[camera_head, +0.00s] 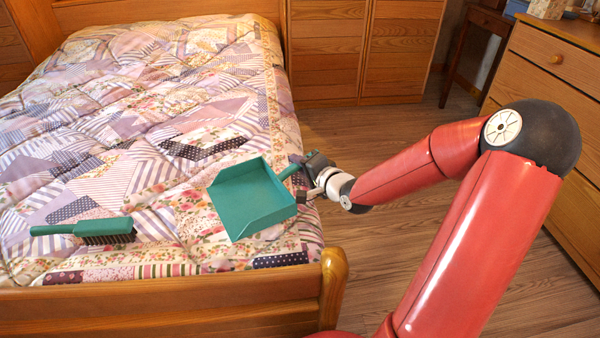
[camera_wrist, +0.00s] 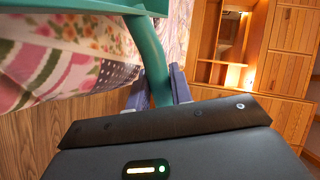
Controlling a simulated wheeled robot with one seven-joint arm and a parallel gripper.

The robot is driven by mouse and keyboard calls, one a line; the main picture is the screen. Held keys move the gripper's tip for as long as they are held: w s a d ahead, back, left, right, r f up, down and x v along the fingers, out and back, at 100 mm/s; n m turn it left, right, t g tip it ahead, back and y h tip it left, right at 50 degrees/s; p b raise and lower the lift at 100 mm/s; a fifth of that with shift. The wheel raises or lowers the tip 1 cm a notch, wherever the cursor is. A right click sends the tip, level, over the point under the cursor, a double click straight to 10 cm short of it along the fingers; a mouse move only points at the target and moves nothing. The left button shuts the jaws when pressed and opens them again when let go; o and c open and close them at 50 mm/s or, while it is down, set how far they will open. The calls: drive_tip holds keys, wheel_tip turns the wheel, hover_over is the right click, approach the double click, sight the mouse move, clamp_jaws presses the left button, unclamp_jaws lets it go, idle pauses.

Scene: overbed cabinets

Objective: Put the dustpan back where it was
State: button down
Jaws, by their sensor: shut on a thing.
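A teal dustpan (camera_head: 250,198) is in the head view, tilted at the right side of the bed near its foot end. My gripper (camera_head: 306,172) is shut on its handle; the pan extends to the left over the quilt. Whether the pan touches the quilt cannot be told. In the wrist view the teal handle (camera_wrist: 148,55) runs down between my gripper's two fingers (camera_wrist: 160,88), and part of the pan shows at the top left. A teal brush (camera_head: 84,231) with dark bristles lies on the quilt to the left of the dustpan.
The bed (camera_head: 130,110) has a patchwork quilt and a wooden footboard (camera_head: 160,305) with a raised corner post (camera_head: 333,280). Wooden cabinets (camera_head: 365,50) stand behind, and a chest of drawers (camera_head: 555,75) stands at the right. Wood floor (camera_head: 400,250) lies between bed and drawers.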

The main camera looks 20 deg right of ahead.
drive_tip(key=shift+f, duration=0.85)
drive_tip(key=c, duration=1.2)
unclamp_jaws()
drive_tip(key=shift+c, duration=0.2)
drive_tip(key=b+v, duration=0.2)
drive_tip(key=v, duration=1)
drive_tip(key=shift+b, duration=0.3)
